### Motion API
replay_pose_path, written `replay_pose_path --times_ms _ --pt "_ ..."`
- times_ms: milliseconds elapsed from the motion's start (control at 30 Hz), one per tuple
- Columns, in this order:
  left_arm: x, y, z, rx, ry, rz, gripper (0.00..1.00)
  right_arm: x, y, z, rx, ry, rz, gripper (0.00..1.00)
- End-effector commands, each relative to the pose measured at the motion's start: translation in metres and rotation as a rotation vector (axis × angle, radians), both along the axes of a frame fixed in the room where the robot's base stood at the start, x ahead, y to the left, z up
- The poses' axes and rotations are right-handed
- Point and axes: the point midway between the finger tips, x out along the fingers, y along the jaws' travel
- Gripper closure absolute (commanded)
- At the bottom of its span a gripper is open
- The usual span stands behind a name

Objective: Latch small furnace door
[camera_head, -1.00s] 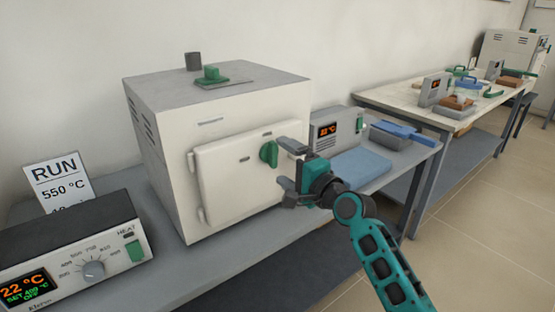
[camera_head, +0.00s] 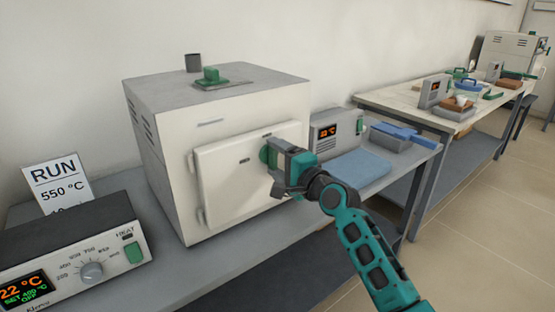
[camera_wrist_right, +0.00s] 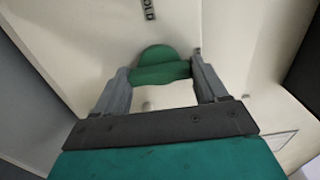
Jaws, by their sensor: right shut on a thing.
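The small furnace (camera_head: 215,120) is a white and grey box on the grey bench. Its white door (camera_head: 232,185) sits flat against the front, hinged at the left. The green latch handle (camera_head: 265,155) is at the door's upper right, mostly hidden by my gripper. My right gripper (camera_head: 276,157) is shut on the latch handle. In the right wrist view the green handle (camera_wrist_right: 160,70) lies between the two grey fingers of the gripper (camera_wrist_right: 163,82). My left gripper is not in view.
A controller (camera_head: 70,250) with dial and green switch stands front left, with a RUN 550 °C card (camera_head: 58,182) behind it. A second display unit (camera_head: 337,135) and blue pad (camera_head: 360,166) lie right of the furnace. Another bench (camera_head: 400,97) stands further right.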

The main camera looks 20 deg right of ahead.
Motion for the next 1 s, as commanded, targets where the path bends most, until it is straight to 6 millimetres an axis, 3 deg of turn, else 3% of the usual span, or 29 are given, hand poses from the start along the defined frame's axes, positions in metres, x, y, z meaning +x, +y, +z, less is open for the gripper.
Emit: replay_pose_path --times_ms 233,567,1000 --pt "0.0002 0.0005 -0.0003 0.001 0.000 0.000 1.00 -0.0002 -0.0002 -0.0003 0.000 0.001 0.000 0.58" --pt "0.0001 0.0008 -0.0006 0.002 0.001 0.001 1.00 -0.0001 -0.0003 -0.0003 -0.053 -0.018 0.000 0.58" --pt "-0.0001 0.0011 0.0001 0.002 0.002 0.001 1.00 -0.0001 -0.0007 -0.0002 -0.375 -0.134 0.000 0.58"
